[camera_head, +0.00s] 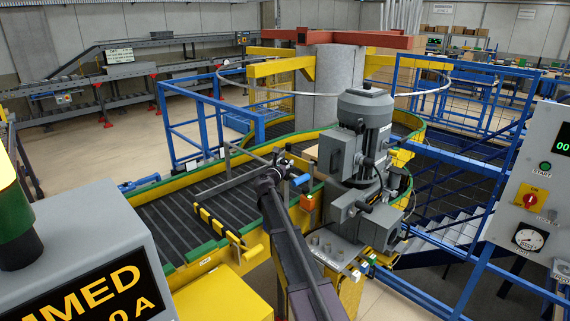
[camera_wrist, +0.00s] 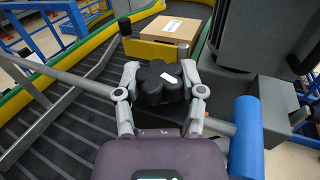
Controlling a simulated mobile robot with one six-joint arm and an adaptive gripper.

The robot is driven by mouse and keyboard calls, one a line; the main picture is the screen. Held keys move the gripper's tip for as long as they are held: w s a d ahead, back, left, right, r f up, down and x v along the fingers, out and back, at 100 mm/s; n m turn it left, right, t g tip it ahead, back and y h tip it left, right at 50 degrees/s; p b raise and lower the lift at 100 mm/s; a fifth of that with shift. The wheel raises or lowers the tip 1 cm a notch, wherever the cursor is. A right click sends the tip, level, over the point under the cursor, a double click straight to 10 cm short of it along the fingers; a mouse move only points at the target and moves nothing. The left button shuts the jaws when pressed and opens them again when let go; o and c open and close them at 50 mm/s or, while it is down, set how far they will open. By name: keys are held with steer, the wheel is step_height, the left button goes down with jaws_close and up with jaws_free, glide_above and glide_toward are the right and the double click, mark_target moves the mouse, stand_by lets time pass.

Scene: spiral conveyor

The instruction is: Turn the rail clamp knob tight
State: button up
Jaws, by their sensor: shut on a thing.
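The rail clamp knob is a black lobed knob (camera_wrist: 160,82) with a white mark on top, in the middle of the wrist view. My gripper (camera_wrist: 159,72) has one finger on each side of it and is shut on it. In the head view my gripper (camera_head: 279,164) is at the end of my dark arm, over the conveyor's inner side; the knob is small and hard to make out there. A grey rail (camera_wrist: 75,82) runs behind and under my gripper across the belt. How tight the clamp is cannot be told.
A blue cylinder (camera_wrist: 246,135) sticks out close to the right of my gripper. A cardboard box (camera_wrist: 168,30) lies on the belt beyond the knob. A large grey motor unit (camera_head: 357,150) stands just right of my arm. The ribbed belt (camera_head: 185,225) to the left is mostly clear.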

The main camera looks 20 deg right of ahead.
steer(key=o, duration=1.2)
steer(key=shift+c, duration=0.2)
steer(key=v, duration=1.2)
